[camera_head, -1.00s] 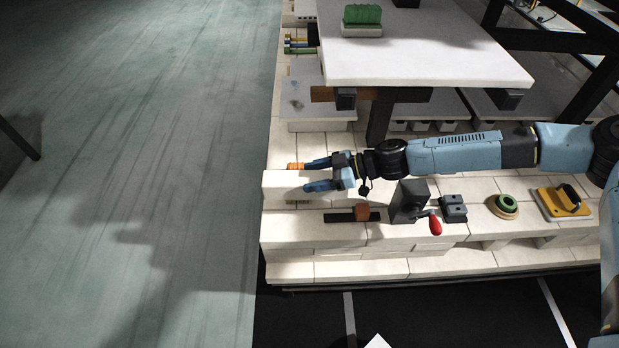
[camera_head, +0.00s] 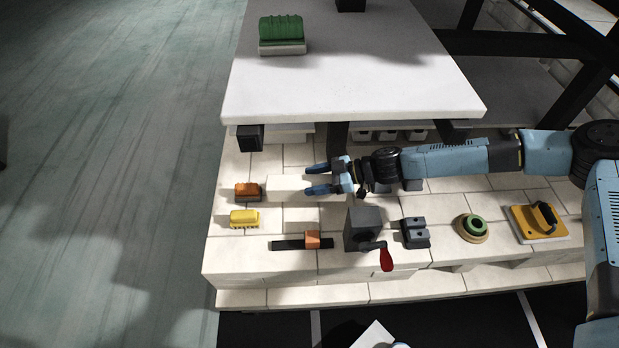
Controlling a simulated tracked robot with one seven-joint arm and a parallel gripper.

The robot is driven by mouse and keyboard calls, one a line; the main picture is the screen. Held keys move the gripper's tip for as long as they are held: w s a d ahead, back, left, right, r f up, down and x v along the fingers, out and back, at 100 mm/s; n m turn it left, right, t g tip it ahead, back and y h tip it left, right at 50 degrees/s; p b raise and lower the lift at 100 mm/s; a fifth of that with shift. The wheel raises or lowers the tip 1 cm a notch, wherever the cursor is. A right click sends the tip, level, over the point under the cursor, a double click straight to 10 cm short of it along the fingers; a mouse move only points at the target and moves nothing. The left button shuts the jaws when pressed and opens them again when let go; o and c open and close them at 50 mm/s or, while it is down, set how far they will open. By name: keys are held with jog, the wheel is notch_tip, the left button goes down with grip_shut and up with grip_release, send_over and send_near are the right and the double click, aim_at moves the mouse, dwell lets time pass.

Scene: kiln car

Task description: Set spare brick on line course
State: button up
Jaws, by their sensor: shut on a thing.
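A pale cream brick (camera_head: 287,187) is held at its right end by my gripper (camera_head: 312,180), whose two blue fingers come in from the right. The brick sticks out to the left, close to an orange-brown block (camera_head: 248,191). Whether the brick touches the course below it, I cannot tell. The pale brick course (camera_head: 330,284) spreads under the gripper. A second pale block (camera_head: 301,219) shows just in front of the held brick. An orange block (camera_head: 312,239) sits on a dark bar (camera_head: 288,244) nearer the front.
A yellow block (camera_head: 244,218) lies at left. A dark box with a red-handled crank (camera_head: 362,232), a grey clamp-like block (camera_head: 415,234), a green ring (camera_head: 473,228) and a yellow float (camera_head: 538,222) stand along the course. A white slab (camera_head: 345,85) overhangs behind the gripper.

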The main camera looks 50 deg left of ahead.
jog(key=shift+s+a, duration=0.2)
jog(key=shift+s, duration=0.3)
jog(key=shift+r, duration=0.1)
jog(key=shift+n+g, duration=0.3)
jog(key=shift+h, duration=0.3)
jog(key=shift+f, duration=2.8)
jog(key=shift+d+f, duration=0.1)
jog(key=shift+f, duration=0.5)
jog(key=o, duration=1.7)
jog(key=shift+w, duration=0.1)
